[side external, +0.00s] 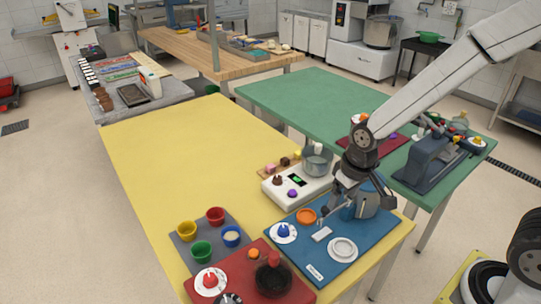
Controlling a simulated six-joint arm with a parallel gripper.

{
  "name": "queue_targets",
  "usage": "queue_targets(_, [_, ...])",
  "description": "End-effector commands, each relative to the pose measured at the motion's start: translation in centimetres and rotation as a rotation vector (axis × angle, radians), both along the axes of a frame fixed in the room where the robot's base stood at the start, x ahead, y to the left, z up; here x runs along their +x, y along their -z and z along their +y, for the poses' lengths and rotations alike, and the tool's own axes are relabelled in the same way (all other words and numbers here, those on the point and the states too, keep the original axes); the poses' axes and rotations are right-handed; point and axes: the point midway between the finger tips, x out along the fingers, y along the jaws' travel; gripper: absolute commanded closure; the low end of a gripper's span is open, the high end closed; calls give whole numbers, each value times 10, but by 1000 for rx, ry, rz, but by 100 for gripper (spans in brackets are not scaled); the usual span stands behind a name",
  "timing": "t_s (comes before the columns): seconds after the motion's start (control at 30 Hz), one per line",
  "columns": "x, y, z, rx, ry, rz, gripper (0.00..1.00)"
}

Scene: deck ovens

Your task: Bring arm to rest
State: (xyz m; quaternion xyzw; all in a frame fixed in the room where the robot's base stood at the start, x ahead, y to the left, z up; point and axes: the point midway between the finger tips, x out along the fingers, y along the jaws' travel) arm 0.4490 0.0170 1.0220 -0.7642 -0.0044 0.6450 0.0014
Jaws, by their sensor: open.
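My gripper (336,216) hangs over the blue mat (352,271) at the near right of the yellow table. Its jaws are open and I see nothing between them. The arm comes down from the upper right. A blue-grey canister (375,203) stands on the mat right behind the gripper, partly hidden by it; I cannot tell if they touch. An orange dish (306,217), a white plate with a blue piece (284,231), a white round dish (343,248) and a small white block (321,234) lie on the mat around the gripper.
A white scale (288,196) with a metal pot (317,160) stands behind the mat. Coloured cups (215,215) on a grey mat and a red mat (238,286) are at the left. The yellow table (180,150) is clear farther back. A blue-grey machine (428,160) stands on the green table.

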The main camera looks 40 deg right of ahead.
Motion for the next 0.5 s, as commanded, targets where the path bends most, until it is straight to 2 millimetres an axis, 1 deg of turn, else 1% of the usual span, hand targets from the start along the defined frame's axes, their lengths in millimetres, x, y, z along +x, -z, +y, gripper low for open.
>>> queue_targets(0.03, [-11, -4, -4, 0, 3, -13, 16])
queue_targets(0.2, [-39, -10, -13, -4, 5, -45, 16])
queue_targets(0.33, [-53, -11, -16, -7, 6, -57, 16])
queue_targets(0.5, [-58, -11, -18, -8, 6, -63, 16])
